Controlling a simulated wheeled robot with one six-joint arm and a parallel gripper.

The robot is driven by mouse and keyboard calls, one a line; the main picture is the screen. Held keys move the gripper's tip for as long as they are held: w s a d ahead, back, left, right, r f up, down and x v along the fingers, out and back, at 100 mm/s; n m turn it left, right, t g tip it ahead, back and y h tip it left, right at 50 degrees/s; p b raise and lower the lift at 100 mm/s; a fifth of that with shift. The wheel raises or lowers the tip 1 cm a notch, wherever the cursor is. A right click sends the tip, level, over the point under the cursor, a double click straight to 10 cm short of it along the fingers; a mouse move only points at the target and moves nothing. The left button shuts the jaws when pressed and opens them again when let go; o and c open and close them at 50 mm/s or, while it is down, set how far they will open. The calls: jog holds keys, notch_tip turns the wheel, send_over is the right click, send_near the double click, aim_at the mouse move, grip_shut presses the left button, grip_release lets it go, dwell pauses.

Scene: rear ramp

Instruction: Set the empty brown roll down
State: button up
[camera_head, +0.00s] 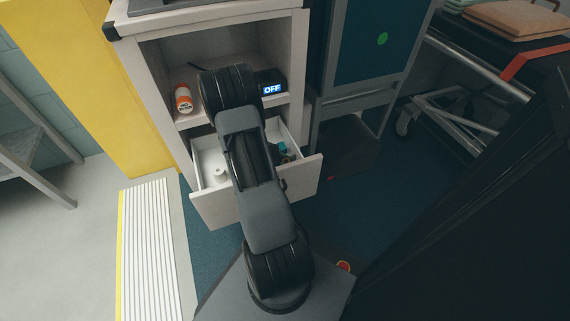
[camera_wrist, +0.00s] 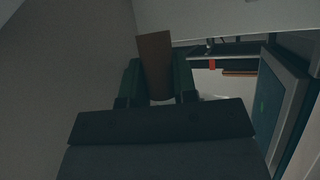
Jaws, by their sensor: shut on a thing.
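The brown roll (camera_wrist: 155,66) shows in the wrist view as a plain brown, upright shape. My gripper (camera_wrist: 157,85) is shut on it, with one dark finger on each side. The roll's lower end is partly hidden between the fingers and the wrist body. In the head view my arm reaches over the open drawer toward the white cabinet (camera_head: 141,25). It hides the gripper and the roll there. I cannot tell from these views whether the roll touches any surface.
An orange bottle (camera_head: 183,99) and a dark device reading OFF (camera_head: 271,89) stand on the cabinet shelf. The open drawer (camera_head: 211,209) holds a small white item (camera_head: 220,175) and a teal-topped item (camera_head: 283,148). A wheeled stretcher (camera_head: 480,62) stands at right.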

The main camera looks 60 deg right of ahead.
jog(key=shift+f+b, duration=0.45)
jog(key=shift+b, duration=0.1)
jog(key=o, duration=0.9)
jog(key=shift+s+a, duration=0.1)
